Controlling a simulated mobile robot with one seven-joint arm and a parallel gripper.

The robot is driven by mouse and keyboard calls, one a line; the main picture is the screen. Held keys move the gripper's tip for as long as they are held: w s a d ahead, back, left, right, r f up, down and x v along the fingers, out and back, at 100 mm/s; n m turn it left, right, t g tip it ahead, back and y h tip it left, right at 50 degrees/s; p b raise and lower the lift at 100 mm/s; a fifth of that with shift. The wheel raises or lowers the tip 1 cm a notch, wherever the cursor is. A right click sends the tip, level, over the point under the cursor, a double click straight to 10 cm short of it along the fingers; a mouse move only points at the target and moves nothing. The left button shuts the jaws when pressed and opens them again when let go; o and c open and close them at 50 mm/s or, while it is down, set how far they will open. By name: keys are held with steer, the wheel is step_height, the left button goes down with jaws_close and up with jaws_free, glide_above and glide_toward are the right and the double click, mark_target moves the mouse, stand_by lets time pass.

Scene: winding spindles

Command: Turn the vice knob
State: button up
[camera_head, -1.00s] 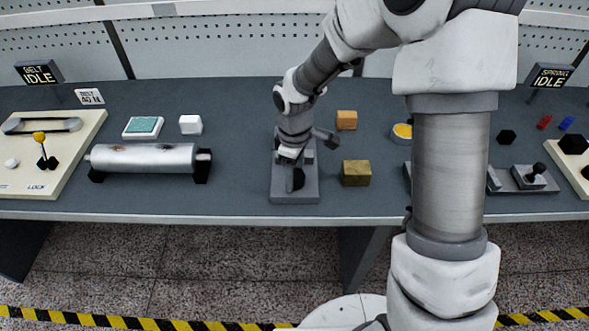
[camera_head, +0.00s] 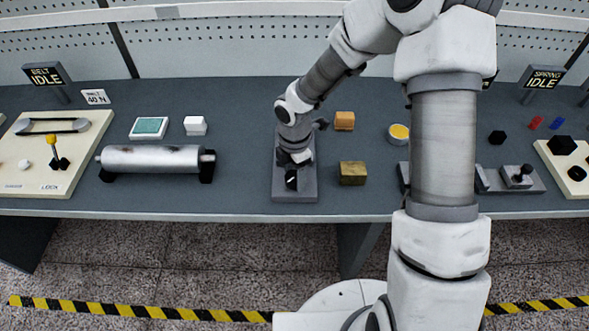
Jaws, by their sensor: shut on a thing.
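The vice (camera_head: 308,190) is a grey block on a grey base, near the front edge of the table at mid picture. Its dark knob (camera_head: 291,180) shows at the front of the base, just below my gripper. My gripper (camera_head: 293,165) points down over the vice and is shut on the knob. The fingertips are small and partly hidden by the wrist, so the exact grip is hard to see.
A brass-coloured block (camera_head: 352,173) stands just right of the vice, with an orange block (camera_head: 344,121) behind it. A metal cylinder (camera_head: 152,158) lies on black supports to the left. Bare table (camera_head: 240,180) lies between cylinder and vice.

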mark_target(295, 177)
steer(key=n+p, duration=0.1)
steer(key=n, duration=0.1)
steer(key=n+p, duration=0.2)
steer(key=n, duration=0.1)
steer(key=shift+r+n, duration=0.2)
steer(key=shift+n, duration=0.1)
steer(key=shift+f+n+p, duration=0.1)
steer(key=shift+n+p, duration=1.1)
steer(key=shift+n, duration=0.5)
steer(key=o, duration=1.4)
steer(key=shift+f, duration=0.1)
step_height(295, 177, up, 18)
steer(key=shift+f+p, duration=0.25)
steer(key=shift+p, duration=0.65)
